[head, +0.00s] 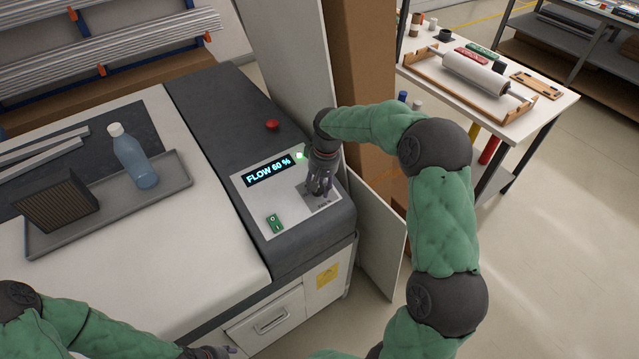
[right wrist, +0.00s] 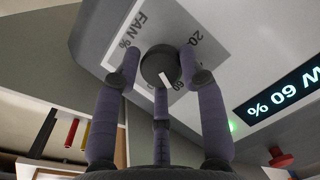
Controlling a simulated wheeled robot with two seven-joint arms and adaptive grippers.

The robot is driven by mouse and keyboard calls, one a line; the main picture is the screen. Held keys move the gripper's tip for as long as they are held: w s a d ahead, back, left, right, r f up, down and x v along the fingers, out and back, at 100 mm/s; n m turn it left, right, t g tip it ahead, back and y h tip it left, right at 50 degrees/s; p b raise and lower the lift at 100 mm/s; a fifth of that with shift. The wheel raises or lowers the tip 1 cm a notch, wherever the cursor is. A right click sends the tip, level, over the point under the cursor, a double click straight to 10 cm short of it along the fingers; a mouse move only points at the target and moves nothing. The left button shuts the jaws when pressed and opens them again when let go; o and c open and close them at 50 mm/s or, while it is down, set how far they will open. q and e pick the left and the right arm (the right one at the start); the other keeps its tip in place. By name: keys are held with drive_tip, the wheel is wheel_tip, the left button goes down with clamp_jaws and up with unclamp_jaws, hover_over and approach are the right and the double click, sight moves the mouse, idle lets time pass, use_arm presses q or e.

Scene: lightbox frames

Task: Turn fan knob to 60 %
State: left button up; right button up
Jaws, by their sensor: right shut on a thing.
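The fan knob (right wrist: 157,64) is a dark round knob with a white pointer mark, set on a pale panel printed "FAN %" in the right wrist view. My right gripper (head: 319,186) is over the panel's right part and hides the knob in the head view. In the right wrist view its fingers (right wrist: 160,72) are shut around the knob.
The control panel (head: 253,197) also has a green switch (head: 275,222) and a lit green lamp (head: 299,155). A red button (head: 272,125) stands behind it. A tray (head: 95,222) with a bottle (head: 134,158) and a dark ribbed block (head: 57,208) lies left. A cardboard box (head: 362,70) stands close behind my right gripper.

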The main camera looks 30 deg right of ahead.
sight(323, 189)
drive_tip(key=shift+s+a+f, duration=0.25)
drive_tip(key=shift+s+f, duration=0.15)
drive_tip(key=shift+f, duration=0.05)
drive_tip(key=o, duration=1.1)
drive_tip(key=shift+w+r, duration=0.1)
drive_tip(key=shift+r, duration=0.2)
drive_tip(key=shift+w+d+r, duration=0.1)
drive_tip(key=shift+d+r, duration=0.05)
drive_tip(key=shift+r, duration=0.4)
drive_tip(key=r, duration=0.7)
drive_tip(key=d+r, duration=0.1)
drive_tip(key=r, duration=0.2)
drive_tip(key=shift+s+r, duration=0.3)
drive_tip(key=shift+r, duration=0.05)
